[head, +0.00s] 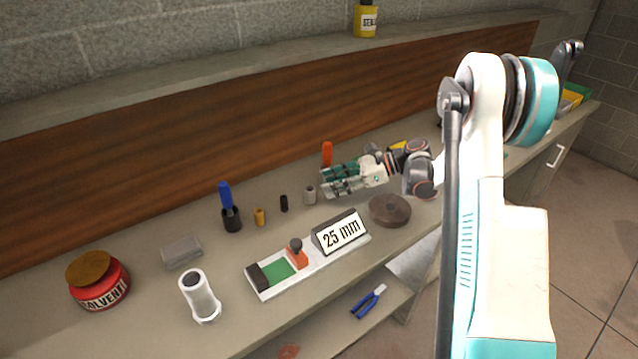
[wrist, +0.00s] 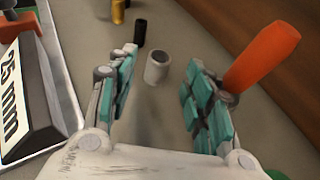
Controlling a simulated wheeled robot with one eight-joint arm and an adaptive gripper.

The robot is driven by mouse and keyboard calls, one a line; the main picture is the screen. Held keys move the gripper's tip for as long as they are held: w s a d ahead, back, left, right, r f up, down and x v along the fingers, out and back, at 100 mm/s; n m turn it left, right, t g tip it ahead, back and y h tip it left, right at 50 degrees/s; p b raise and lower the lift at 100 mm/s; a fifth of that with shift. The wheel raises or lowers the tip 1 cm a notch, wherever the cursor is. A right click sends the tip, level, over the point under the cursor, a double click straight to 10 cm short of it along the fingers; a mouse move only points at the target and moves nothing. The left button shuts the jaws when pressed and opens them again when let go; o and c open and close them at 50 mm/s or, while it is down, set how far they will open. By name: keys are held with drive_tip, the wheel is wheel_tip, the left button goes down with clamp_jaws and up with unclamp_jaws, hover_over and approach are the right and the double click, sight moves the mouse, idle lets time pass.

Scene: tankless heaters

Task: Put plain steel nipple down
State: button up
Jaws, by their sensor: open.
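The plain steel nipple (head: 310,194) is a short grey hollow cylinder standing upright on the bench. In the wrist view the nipple (wrist: 157,68) stands just past the fingertips, in line with the gap between them. My gripper (head: 325,183) is open and empty, reaching in from the right close beside the nipple in the head view. In the wrist view both teal-padded fingers of my gripper (wrist: 161,82) are spread apart, and neither appears to touch the nipple.
A black nipple (head: 284,203) and a brass one (head: 259,216) stand to the left. An orange-handled tool (head: 327,153) stands close behind my gripper. A gauge with a 25 mm sign (head: 341,232) and a brown disc (head: 390,210) lie in front. Bare bench surrounds the steel nipple.

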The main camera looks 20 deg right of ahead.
drive_tip(key=p+v, duration=0.1)
drive_tip(key=v, duration=0.5)
drive_tip(key=shift+c, duration=0.6)
idle(1.1)
